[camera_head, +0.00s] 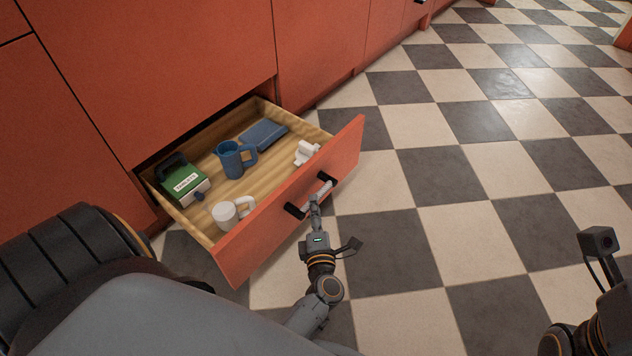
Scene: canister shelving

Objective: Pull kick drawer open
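The kick drawer is pulled out from under the orange-red cabinet, with its red front (262,240) well clear of the cabinet and its wooden inside showing. Its bar handle (320,190) is pale with dark end mounts. My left gripper (315,203) is at the middle of the handle, its narrow fingers appearing closed around the bar; the fingertips are small and partly hidden. My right arm shows only in part at the lower right, and its fingers are out of frame.
The drawer holds a green-and-white box (184,183), a blue mug (230,160), a blue flat case (264,134), a white mug (225,213) and a small white item (306,152). The checkered floor (470,210) to the right is clear.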

